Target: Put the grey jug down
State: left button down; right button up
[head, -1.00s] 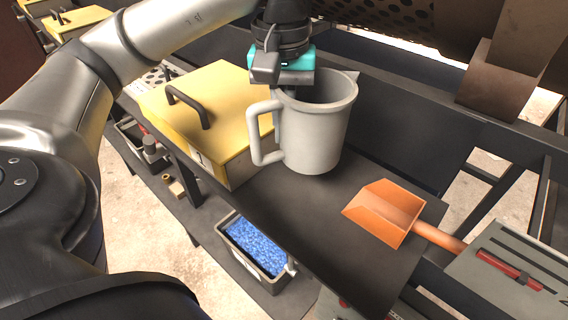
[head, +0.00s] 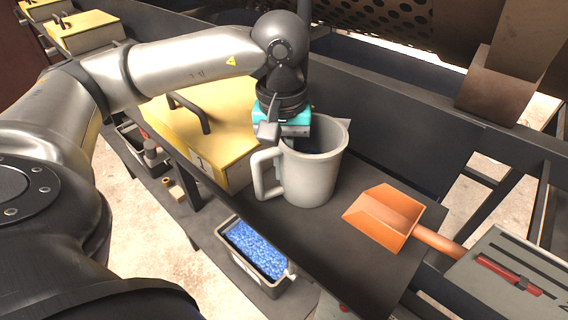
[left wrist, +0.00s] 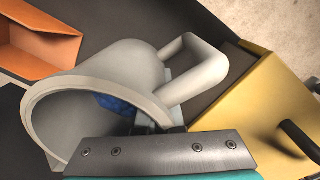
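The grey jug (head: 318,178) is upright over the dark shelf (head: 290,232), beside the yellow box, its handle toward the left. I cannot tell whether its base touches the shelf. My left gripper (head: 283,138) points down at the jug's rim on the handle side and appears shut on it. The fingertips are mostly hidden by the jug. In the left wrist view the jug (left wrist: 120,72) shows its open mouth, its handle and some blue inside. My right gripper is not in view.
A yellow box (head: 225,108) with a black handle stands left of the jug. An orange scoop (head: 385,215) lies close on the right, near a grey case (head: 510,270). A bin of blue granules (head: 256,250) sits lower down. Dark beams rise behind.

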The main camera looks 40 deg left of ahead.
pick_arm(q)
jog(key=c, duration=1.1)
grip_release()
jog(key=shift+o, duration=0.2)
jog(key=shift+r, duration=0.1)
notch_tip(320, 180, up, 12)
jog(key=shift+a+r+p, duration=0.1)
jog(key=shift+p, duration=0.4)
jog(key=shift+s, duration=0.1)
